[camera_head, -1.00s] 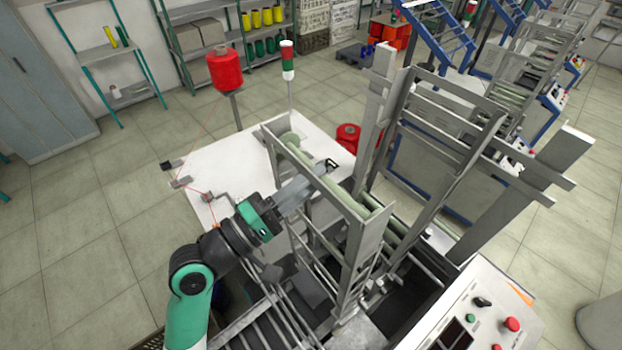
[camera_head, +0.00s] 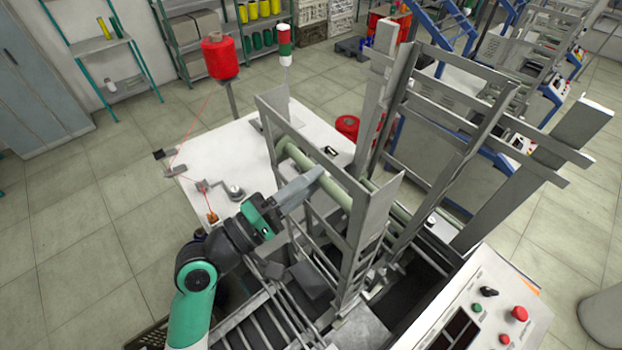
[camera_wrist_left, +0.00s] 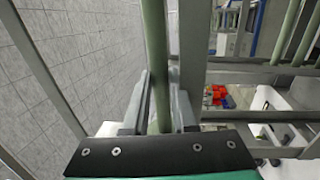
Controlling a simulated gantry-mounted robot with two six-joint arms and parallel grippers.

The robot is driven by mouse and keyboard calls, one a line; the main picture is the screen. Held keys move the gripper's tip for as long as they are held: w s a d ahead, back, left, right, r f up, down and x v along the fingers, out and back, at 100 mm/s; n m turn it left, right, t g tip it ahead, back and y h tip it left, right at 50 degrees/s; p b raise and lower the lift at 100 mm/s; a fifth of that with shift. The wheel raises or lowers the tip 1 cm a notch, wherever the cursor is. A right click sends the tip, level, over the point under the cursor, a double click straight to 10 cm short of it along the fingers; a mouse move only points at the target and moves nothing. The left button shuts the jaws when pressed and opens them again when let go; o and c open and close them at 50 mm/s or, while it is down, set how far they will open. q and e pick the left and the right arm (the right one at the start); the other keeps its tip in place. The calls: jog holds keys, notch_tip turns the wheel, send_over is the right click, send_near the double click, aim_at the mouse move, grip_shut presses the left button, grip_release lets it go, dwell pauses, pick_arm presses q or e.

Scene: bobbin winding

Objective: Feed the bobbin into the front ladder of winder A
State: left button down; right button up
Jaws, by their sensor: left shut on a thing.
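The bobbin, a long pale green tube (camera_head: 291,153), lies slantwise at the front ladder (camera_head: 297,133) of the winder, close to its sloping grey rail. My left gripper (camera_head: 318,176) reaches in from the left and is shut on the tube near its middle. In the left wrist view the tube (camera_wrist_left: 155,55) stands between the two fingers (camera_wrist_left: 158,112). I cannot tell whether the tube touches the ladder. My right gripper is not in view.
Grey uprights (camera_head: 374,120) and crossbars stand close right of the gripper. A control panel (camera_head: 480,315) is at lower right. A white table (camera_head: 215,165) lies behind the gripper, with a red yarn cone (camera_head: 219,58) on a post. Other winders stand at the back right.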

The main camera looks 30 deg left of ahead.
pick_arm(q)
notch_tip(320, 180, down, 4)
jog(key=b, duration=0.3)
jog(key=shift+w+f, duration=0.1)
jog(key=c, duration=0.6)
grip_release()
jog(key=shift+c, duration=0.2)
jog(key=shift+o, duration=1.6)
